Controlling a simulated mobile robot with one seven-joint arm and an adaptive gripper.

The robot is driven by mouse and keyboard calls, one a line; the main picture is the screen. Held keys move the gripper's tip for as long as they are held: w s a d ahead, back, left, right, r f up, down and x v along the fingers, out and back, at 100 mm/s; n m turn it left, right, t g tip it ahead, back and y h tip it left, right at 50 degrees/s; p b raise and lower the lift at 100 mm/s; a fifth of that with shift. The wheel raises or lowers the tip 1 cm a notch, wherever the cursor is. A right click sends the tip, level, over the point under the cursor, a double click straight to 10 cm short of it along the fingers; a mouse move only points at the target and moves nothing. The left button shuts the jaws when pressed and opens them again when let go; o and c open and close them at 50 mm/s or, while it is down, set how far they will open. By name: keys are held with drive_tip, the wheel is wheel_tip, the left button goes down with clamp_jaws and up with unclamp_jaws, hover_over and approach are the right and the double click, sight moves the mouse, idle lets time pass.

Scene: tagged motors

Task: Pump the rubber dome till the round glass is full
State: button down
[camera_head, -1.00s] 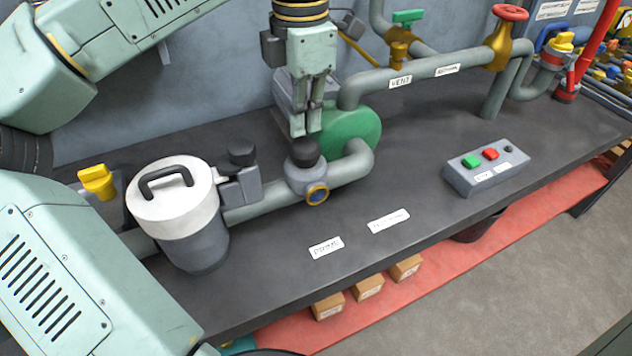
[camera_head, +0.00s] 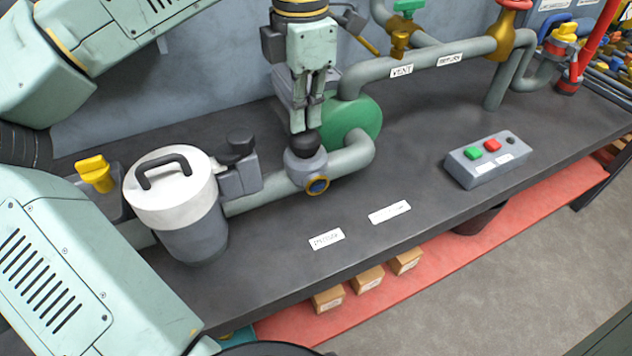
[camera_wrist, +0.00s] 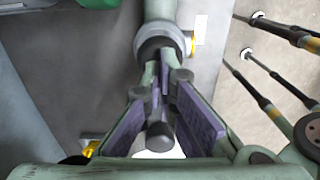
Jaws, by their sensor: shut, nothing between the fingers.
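The rubber dome (camera_head: 306,144) is a black cap on top of a grey round pump body in the pipe line. The round glass (camera_head: 318,186) is a small dark-blue disc in a brass ring on the front of that body; its fill level is too small to tell. My gripper (camera_head: 306,128) points straight down, shut and empty, its fingertips at the top of the dome and seemingly touching it. In the wrist view the fingertips (camera_wrist: 160,66) lie over the dark dome (camera_wrist: 153,48), partly hiding it. The brass ring shows there edge-on, so the glass face is hidden.
A white-lidded canister (camera_head: 175,205) stands left of the pump. A green round housing (camera_head: 352,120) is close behind it. A control box (camera_head: 487,160) with green and red buttons sits to the right. Pipes (camera_head: 425,63) with valves run along the back. The bench front is clear except for flat labels.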

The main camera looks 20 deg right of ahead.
drive_tip(key=shift+f+b, duration=0.8)
drive_tip(key=shift+f, duration=0.45)
drive_tip(key=shift+r+p, duration=1.45)
drive_tip(key=shift+r, duration=0.3)
drive_tip(key=shift+f, duration=0.15)
drive_tip(key=shift+f+b, duration=1.2)
drive_tip(key=shift+f, duration=0.35)
drive_tip(key=shift+r+p, duration=1.35)
drive_tip(key=shift+r, duration=0.35)
